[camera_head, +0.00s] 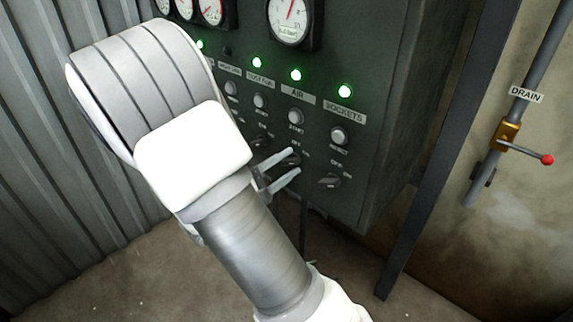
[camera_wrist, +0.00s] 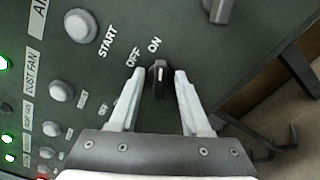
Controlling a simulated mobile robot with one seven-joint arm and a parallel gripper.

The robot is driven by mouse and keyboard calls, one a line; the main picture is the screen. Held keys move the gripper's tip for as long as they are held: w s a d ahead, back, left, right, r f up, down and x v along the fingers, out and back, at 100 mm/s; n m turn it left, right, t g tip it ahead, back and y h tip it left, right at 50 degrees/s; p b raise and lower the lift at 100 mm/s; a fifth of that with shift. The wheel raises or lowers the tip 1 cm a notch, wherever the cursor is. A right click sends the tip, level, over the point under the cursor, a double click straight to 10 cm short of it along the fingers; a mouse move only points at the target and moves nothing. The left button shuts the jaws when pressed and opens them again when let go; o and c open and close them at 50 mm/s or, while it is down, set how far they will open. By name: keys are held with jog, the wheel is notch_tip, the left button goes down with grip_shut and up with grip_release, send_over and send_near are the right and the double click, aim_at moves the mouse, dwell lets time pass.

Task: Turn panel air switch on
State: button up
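The panel air switch is a dark rotary knob (camera_wrist: 158,80) on the green panel, beside the OFF and ON lettering. In the wrist view its white mark points up, toward the ON lettering. My gripper (camera_wrist: 160,72) is open, with one pale finger on each side of the knob and visible gaps to both fingers. In the head view my gripper (camera_head: 295,160) reaches the AIR column, and the knob (camera_head: 291,159) shows partly between the fingers. The AIR label (camera_head: 298,93) has a lit green lamp (camera_head: 295,75) above it and a START button (camera_head: 296,116) below.
A SOCKETS knob (camera_head: 330,182) sits right of my gripper, also in the wrist view (camera_wrist: 218,10). The dust fan button (camera_wrist: 61,92) is to the left. A drain pipe with a red-tipped valve lever (camera_head: 547,160) is on the right wall. A dark post (camera_head: 440,150) stands beside the panel.

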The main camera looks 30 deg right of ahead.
jog(key=p+v, duration=0.3)
jog(key=v, duration=1.4)
jog(key=shift+a, duration=0.15)
jog(key=shift+s+r, duration=0.1)
